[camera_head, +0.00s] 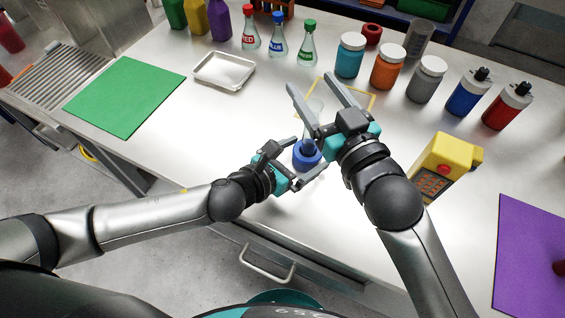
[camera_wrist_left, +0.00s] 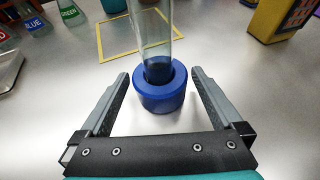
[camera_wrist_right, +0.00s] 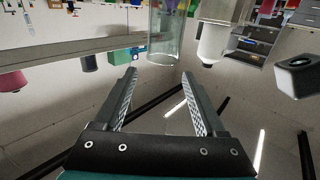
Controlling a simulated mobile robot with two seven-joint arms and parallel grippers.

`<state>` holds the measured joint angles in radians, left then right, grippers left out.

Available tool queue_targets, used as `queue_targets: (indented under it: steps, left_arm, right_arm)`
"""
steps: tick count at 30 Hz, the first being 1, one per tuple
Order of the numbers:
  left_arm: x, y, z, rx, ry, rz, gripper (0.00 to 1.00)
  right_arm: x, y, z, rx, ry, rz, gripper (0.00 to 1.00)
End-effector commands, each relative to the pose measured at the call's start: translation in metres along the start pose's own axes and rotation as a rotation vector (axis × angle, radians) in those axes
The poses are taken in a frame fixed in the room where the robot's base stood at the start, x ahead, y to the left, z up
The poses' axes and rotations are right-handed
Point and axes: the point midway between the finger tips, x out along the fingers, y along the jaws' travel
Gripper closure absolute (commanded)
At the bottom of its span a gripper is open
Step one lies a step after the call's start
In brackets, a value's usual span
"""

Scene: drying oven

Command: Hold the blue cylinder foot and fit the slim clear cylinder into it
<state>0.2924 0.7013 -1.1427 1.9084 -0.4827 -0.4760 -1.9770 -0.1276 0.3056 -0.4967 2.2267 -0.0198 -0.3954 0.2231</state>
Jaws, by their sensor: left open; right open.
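The blue cylinder foot (camera_head: 307,157) stands on the table between the fingers of my left gripper (camera_head: 312,152), which is open; gaps show on both sides in the left wrist view (camera_wrist_left: 161,97). The slim clear cylinder (camera_wrist_left: 153,25) stands upright with its lower end inside the foot's opening. In the head view the cylinder (camera_head: 314,106) is partly hidden by my right gripper (camera_head: 309,80). The right gripper is open above the foot. In the right wrist view the cylinder (camera_wrist_right: 166,38) shows just beyond the open fingertips, apparently not gripped.
A yellow outlined square (camera_head: 370,105) lies behind the foot. A yellow device (camera_head: 443,165) stands to the right. Jars (camera_head: 387,68), bottles (camera_head: 465,95) and labelled flasks (camera_head: 279,46) line the back. A white tray (camera_head: 224,70) and green mat (camera_head: 125,96) lie left. The table's front is clear.

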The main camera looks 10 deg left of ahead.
Motion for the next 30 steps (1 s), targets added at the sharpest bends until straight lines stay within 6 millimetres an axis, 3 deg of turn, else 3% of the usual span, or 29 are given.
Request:
queue_targets:
  steps: [6, 13, 19, 30]
  left_arm:
    - [-0.040, 0.000, 0.000, 0.000, 0.002, 0.000, 0.00]
    - [-0.070, 0.000, 0.000, 0.000, 0.001, 0.000, 0.00]
    - [-0.079, 0.000, 0.001, 0.000, -0.001, 0.000, 0.00]
    - [-0.080, 0.000, 0.000, 0.000, 0.000, 0.000, 0.00]
  right_arm:
    - [0.000, 0.000, 0.000, 0.000, 0.000, 0.000, 0.28]
    - [0.000, 0.000, 0.000, 0.000, 0.000, 0.000, 0.28]
    - [0.000, 0.000, 0.000, 0.000, 0.000, 0.000, 0.28]
    - [0.000, 0.000, 0.000, 0.000, 0.000, -0.001, 0.28]
